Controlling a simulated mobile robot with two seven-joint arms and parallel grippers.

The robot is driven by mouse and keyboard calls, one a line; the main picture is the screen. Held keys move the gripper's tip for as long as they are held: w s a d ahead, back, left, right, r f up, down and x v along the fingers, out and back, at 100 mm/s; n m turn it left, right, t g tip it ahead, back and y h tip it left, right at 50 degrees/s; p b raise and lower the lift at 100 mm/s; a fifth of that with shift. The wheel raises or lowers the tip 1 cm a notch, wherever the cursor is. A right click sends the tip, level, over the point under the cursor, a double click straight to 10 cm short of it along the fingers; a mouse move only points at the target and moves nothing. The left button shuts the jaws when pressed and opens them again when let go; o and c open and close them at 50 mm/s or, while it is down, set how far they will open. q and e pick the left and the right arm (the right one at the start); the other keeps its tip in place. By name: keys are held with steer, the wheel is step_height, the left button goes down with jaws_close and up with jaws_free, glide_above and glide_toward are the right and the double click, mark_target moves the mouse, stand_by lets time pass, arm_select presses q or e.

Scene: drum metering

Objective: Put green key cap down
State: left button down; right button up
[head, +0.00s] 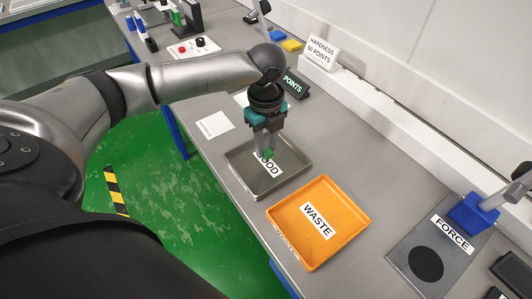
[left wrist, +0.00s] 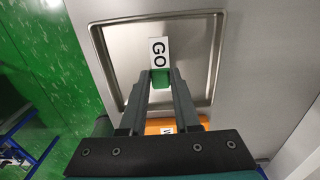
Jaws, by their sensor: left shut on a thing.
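My left gripper (head: 268,150) is shut on the green key cap (head: 269,154). The cap also shows in the left wrist view (left wrist: 160,79), between the two fingertips. The gripper points down over the grey metal tray (head: 262,191), whose label is partly covered and reads "OOD" in the head view and "GO" in the left wrist view. I cannot tell whether the cap touches the tray floor. My right gripper is not in view.
An orange tray labelled WASTE (head: 354,233) stands beside the metal tray. A blue device on a plate labelled FORCE (head: 452,233) is at the right. A HARDNESS sign (head: 320,52) and a dark POINTS block (head: 296,84) stand behind. A white card (head: 215,125) lies to the left.

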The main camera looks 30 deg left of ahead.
mark_target(266, 150)
arm_select(q)
step_height(266, 150, down, 3)
steer(key=shift+r, duration=0.15)
steer(key=shift+f, duration=0.2)
steer(key=c, duration=0.6)
jaws_free()
steer(key=shift+c, duration=0.2)
steer(key=shift+r, duration=0.1)
step_height(266, 150, up, 12)
steer(key=p, duration=0.2)
steer(key=shift+p, duration=0.3)
